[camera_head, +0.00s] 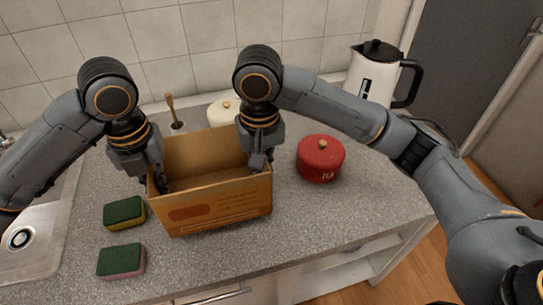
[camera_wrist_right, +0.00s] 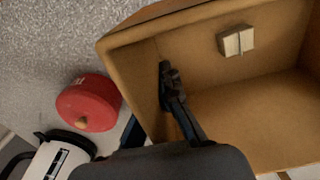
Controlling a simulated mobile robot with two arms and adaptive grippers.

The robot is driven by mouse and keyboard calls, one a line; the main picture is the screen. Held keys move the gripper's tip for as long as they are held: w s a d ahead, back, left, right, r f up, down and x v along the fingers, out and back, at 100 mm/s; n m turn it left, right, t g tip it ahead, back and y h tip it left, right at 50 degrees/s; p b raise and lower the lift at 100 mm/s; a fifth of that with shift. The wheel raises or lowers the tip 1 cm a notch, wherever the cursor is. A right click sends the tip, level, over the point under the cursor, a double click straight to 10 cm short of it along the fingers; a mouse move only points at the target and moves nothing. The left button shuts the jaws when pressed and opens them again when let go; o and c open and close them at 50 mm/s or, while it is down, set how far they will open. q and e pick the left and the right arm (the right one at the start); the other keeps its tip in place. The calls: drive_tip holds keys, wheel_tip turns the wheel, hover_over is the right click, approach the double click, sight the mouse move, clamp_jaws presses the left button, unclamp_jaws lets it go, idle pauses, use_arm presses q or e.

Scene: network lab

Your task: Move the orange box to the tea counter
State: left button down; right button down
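The orange box (camera_head: 222,210) is an open cardboard box standing upright on the grey speckled counter (camera_head: 330,220), beside a red tea tin. My left gripper (camera_head: 157,183) is at the box's left wall, its fingers close together around the rim. My right gripper (camera_head: 258,160) is at the right wall. In the right wrist view one finger of the right gripper (camera_wrist_right: 150,105) lies inside the box (camera_wrist_right: 215,110) against the wall and the other is outside, mostly hidden. A small pale block-like thing (camera_wrist_right: 237,41) shows inside the box.
The red tin (camera_head: 320,160) stands close right of the box, with a white kettle (camera_head: 370,75) behind it. A cream lidded pot (camera_head: 222,112) is behind the box. Two sponges (camera_head: 124,213) (camera_head: 121,261) lie at left, near the sink (camera_head: 35,225). The counter's front right is clear.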

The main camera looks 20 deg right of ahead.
use_arm(q)
drive_tip(key=shift+a+f, duration=0.1)
use_arm(e)
drive_tip(key=shift+d+f, duration=0.1)
